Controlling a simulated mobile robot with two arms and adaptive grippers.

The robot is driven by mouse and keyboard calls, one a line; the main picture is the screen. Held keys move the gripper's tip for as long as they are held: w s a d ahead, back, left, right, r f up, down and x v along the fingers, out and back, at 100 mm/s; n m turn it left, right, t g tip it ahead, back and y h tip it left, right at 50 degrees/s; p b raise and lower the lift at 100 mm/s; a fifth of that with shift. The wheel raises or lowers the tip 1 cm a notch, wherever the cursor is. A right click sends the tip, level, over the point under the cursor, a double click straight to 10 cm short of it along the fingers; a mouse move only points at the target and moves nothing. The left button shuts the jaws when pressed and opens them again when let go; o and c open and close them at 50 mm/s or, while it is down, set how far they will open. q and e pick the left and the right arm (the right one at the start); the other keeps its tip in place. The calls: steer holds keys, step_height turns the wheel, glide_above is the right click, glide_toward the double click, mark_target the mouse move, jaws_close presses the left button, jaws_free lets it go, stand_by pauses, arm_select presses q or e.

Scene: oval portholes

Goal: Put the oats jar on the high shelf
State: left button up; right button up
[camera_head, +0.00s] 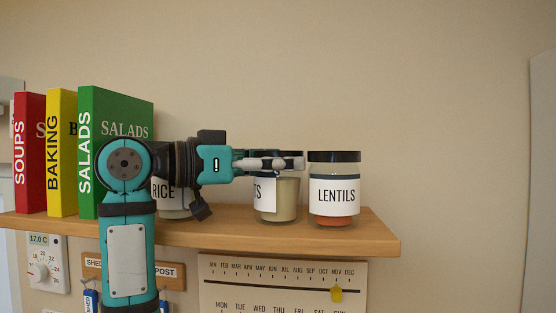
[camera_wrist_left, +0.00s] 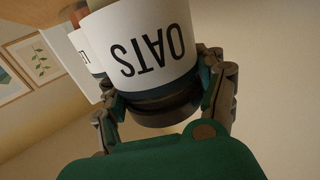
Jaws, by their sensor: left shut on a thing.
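The oats jar (camera_head: 287,197), clear with pale contents, a white label and a dark lid, is upright at the high shelf (camera_head: 345,239), between the rice and lentils jars. Its base looks level with the shelf top; I cannot tell whether it touches. My left gripper (camera_head: 285,163) comes from the left and is shut around the jar's lid end, hiding part of the label. The left wrist view shows the oats jar (camera_wrist_left: 140,50) upside down in the picture, between the fingers of the left gripper (camera_wrist_left: 162,100). My right gripper is not in view.
The lentils jar (camera_head: 334,190) stands close on the right. The rice jar (camera_head: 170,197) is partly behind my arm. Red (camera_head: 29,150), yellow (camera_head: 62,150) and green (camera_head: 115,130) books stand at left. The shelf's right end is bare. A calendar (camera_head: 280,283) hangs below.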

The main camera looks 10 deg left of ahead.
arm_select(q)
steer(key=shift+s, duration=0.1)
steer(key=o, duration=1.4)
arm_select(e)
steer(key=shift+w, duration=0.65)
arm_select(q)
steer(key=shift+r, duration=0.15)
steer(key=b+v, duration=0.1)
steer(key=v, duration=0.6)
steer(key=shift+s+a+b, duration=0.15)
steer(key=shift+a+b, duration=0.1)
steer(key=shift+b, duration=0.15)
steer(key=shift+d, duration=0.15)
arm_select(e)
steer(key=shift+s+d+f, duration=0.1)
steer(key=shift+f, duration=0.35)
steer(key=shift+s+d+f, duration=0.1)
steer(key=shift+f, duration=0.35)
